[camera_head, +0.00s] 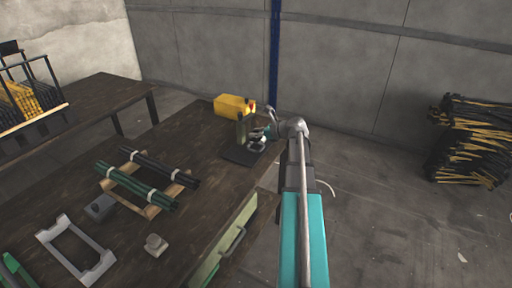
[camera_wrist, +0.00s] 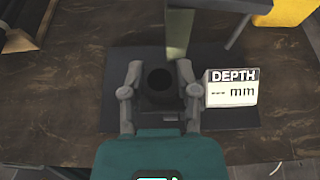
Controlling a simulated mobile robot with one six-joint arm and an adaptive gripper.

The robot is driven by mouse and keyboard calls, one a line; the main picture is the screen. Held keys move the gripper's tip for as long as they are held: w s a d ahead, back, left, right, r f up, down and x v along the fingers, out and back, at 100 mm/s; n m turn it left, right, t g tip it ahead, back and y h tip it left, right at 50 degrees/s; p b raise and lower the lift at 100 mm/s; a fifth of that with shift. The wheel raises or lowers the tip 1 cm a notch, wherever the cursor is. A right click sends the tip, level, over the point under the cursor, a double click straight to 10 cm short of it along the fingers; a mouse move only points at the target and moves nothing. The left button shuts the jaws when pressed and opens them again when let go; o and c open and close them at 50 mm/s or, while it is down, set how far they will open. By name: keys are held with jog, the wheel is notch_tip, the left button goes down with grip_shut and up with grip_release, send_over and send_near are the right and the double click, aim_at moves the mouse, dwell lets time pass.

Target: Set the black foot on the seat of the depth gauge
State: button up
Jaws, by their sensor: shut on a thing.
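My gripper (camera_wrist: 160,80) is shut on the black foot (camera_wrist: 160,91), a dark round piece with a hole on top, held between both fingers in the wrist view. It is over the dark base plate (camera_wrist: 235,118) of the depth gauge; I cannot tell whether it touches. The gauge's post (camera_wrist: 179,32) rises just beyond the fingers, and its white display (camera_wrist: 232,90) reads "DEPTH --- mm" to the right. The seat is hidden. In the head view my gripper (camera_head: 258,141) is beside the gauge (camera_head: 241,155) at the table's far end.
A yellow container (camera_head: 232,105) stands behind the gauge. Green and black rod bundles (camera_head: 138,185) lie on a wooden rack on the brown table. A grey frame (camera_head: 75,250) and small grey blocks (camera_head: 156,245) lie nearer. A dark table with a rack stands at left.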

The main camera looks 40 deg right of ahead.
aim_at(256, 148)
jog(key=shift+w+d+f+b, duration=0.3)
jog(key=shift+w+f+b, duration=0.05)
jog(key=shift+f, duration=0.2)
jog(key=shift+w+d+f+b, duration=0.3)
jog(key=shift+w+f+b, duration=0.05)
jog(key=shift+f, duration=0.15)
jog(key=shift+w+d+f+b, duration=0.2)
jog(key=shift+w+f+b, duration=0.1)
jog(key=shift+f+b, duration=1.7)
jog(key=shift+f, duration=0.1)
jog(key=o, duration=0.6)
jog(key=shift+o, duration=0.2)
